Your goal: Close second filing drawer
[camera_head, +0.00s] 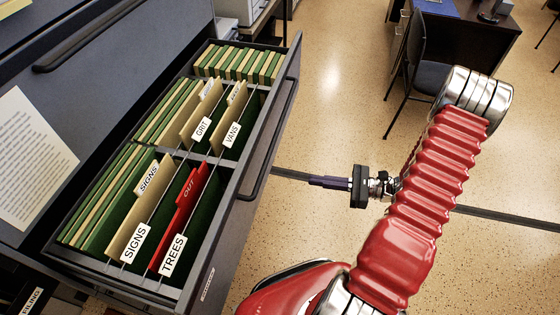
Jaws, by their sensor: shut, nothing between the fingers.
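An open filing drawer (262,150) stands pulled out of a dark grey cabinet (110,65) on the left. It holds green and tan folders with tabs reading SIGNS, GRIT, VANS and TREES, and a red OUT folder (186,200). A handle and a small label show on its front panel. My gripper (312,181) is shut and empty, in front of the drawer's front panel and to its right. Its tips point left towards the panel, with a visible gap between. Whether this drawer is the second one cannot be told from this view.
Another drawer front with a handle (95,37) and a white paper sheet (35,155) is closed above. A label reading FILING (32,300) shows at lower left. A chair (418,75) and a desk (470,40) stand at the back right. The speckled floor between is clear.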

